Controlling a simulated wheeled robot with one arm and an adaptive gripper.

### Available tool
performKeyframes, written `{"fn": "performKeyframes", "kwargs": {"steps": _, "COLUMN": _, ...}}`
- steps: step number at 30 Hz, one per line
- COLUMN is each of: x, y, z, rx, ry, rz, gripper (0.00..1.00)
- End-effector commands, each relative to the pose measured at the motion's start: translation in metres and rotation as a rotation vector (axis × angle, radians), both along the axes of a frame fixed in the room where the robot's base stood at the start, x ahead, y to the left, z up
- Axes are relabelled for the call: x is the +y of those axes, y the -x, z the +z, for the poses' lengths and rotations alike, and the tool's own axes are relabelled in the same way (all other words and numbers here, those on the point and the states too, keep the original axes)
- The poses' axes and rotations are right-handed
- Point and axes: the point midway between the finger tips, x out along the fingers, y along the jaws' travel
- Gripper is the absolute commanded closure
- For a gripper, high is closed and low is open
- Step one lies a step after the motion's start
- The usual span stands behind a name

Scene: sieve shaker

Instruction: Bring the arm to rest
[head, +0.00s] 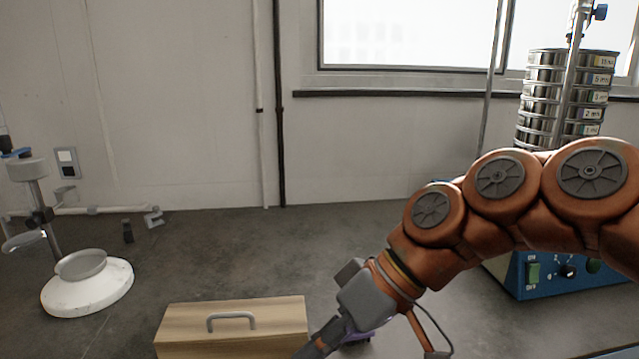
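My orange arm reaches in from the right edge of the head view and bends down toward the lower middle. My gripper (325,340) is at the bottom edge, just right of the wooden box. Its fingertips are cut off or hidden, so I cannot tell whether it is open or shut. A small purple thing (358,338) shows partly behind the gripper; I cannot tell if it is held. The sieve shaker stands at the right, with a stack of metal sieves (545,88) above a blue base (540,281). My arm hides the shaker's middle.
A wooden box (240,318) with a grey handle sits at the bottom, close to the gripper. A stand with a white round base (88,297) and a metal dish (80,264) is at the left. Small metal parts (153,217) lie near the wall. The middle of the grey bench (270,250) is clear.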

Motion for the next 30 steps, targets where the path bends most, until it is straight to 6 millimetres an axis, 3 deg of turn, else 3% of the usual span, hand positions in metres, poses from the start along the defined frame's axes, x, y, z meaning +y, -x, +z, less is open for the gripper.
{"fn": "performKeyframes", "kwargs": {"steps": 1, "x": -0.007, "y": 0.007, "z": 0.011, "rx": 0.018, "ry": 0.055, "rz": -0.029, "gripper": 1.00}}
{"fn": "performKeyframes", "kwargs": {"steps": 8, "x": -0.046, "y": 0.031, "z": 0.006, "rx": 0.098, "ry": 0.293, "rz": -0.195, "gripper": 1.00}}
{"fn": "performKeyframes", "kwargs": {"steps": 22, "x": -0.160, "y": 0.097, "z": 0.013, "rx": 0.281, "ry": 0.723, "rz": -0.609, "gripper": 1.00}}
{"fn": "performKeyframes", "kwargs": {"steps": 30, "x": -0.188, "y": 0.118, "z": 0.014, "rx": 0.329, "ry": 0.816, "rz": -0.721, "gripper": 1.00}}
